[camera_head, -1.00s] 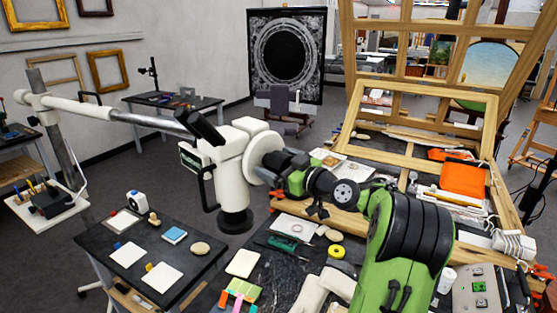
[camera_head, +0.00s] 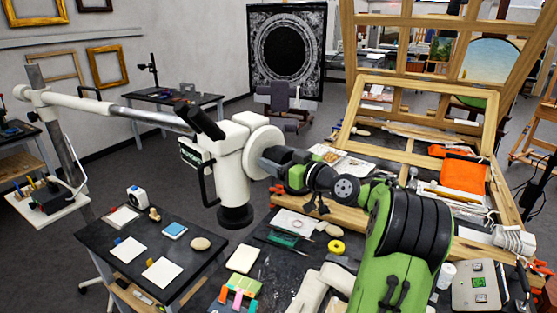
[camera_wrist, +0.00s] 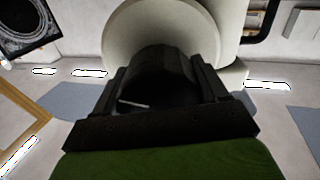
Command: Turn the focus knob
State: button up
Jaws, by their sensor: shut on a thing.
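The white microscope head (camera_head: 231,165) hangs from a long boom arm and carries a large pale disc (camera_head: 264,139) on its right side. In the wrist view this disc (camera_wrist: 125,30) stands behind a dark focus knob (camera_wrist: 170,65). My gripper (camera_head: 272,160) reaches the knob from the right in the head view. In the wrist view my gripper (camera_wrist: 162,88) has one black finger on each side of the knob and is shut on it. In the head view the knob is mostly hidden by the fingers.
Below the microscope, a dark table (camera_head: 95,238) holds white pads, a blue block and small objects. A wooden frame (camera_head: 492,120) rises behind my arm.

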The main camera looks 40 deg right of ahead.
jog(key=shift+m, duration=2)
jog(key=o, duration=1)
jog(key=shift+o, duration=0.2)
jog(key=s+d+b, duration=0.1)
jog(key=s+b, duration=0.2)
jog(key=s, duration=1.2)
jog(key=shift+s+b, duration=0.35)
jog(key=shift+d, duration=0.1)
